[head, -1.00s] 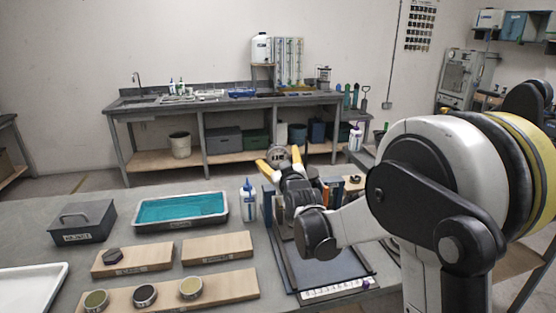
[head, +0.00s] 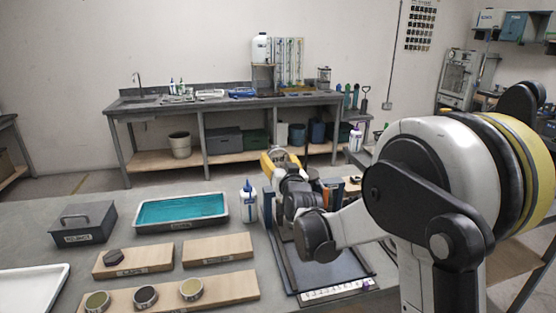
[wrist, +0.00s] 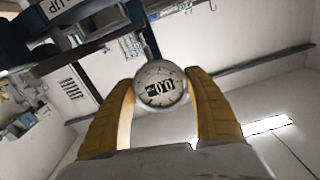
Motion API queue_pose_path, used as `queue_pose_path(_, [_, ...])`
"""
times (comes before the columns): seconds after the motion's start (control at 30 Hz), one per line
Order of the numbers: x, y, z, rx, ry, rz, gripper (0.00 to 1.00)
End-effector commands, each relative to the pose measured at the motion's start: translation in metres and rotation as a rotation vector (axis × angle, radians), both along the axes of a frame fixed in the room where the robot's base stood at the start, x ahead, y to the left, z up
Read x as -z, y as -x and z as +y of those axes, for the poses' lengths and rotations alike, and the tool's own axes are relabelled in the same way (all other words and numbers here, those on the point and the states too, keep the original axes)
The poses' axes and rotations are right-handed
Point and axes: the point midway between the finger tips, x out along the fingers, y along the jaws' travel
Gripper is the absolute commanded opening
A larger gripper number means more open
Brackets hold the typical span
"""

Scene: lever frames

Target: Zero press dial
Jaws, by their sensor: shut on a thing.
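In the wrist view, the round press dial (wrist: 160,87) sits between the two yellow fingers of my gripper (wrist: 162,95), which are shut on it at its sides. Its pale face points at the camera, and a dark marker on it reads like 0.0, upside down in this view. In the head view, my gripper (head: 270,163) is above the back of the press (head: 335,268), which has a dark blue frame and base plate. My wrist hides much of the press there, and the dial's face cannot be made out.
Left of the press stand a white bottle (head: 248,204) and a tray of teal liquid (head: 182,208). A grey lidded box (head: 83,223) is farther left. Wooden boards, one with several small round pots (head: 145,295), lie in front. A back bench (head: 220,100) is beyond.

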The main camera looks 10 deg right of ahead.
Motion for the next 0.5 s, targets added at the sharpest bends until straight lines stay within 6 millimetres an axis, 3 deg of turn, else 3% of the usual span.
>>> queue_pose_path(0.03, [0.0010, 0.0006, 0.0001, 0.000, 0.001, 0.002, 0.31])
queue_pose_path(0.07, [0.0011, 0.0006, 0.0001, 0.000, 0.001, 0.002, 0.67])
queue_pose_path(0.1, [0.0011, 0.0006, 0.0001, 0.000, 0.001, 0.002, 0.79])
queue_pose_path(0.13, [0.0010, 0.0005, 0.0001, 0.000, 0.002, 0.002, 0.84])
queue_pose_path(0.5, [0.0003, 0.0052, -0.0001, 0.000, 0.003, 0.001, 0.84])
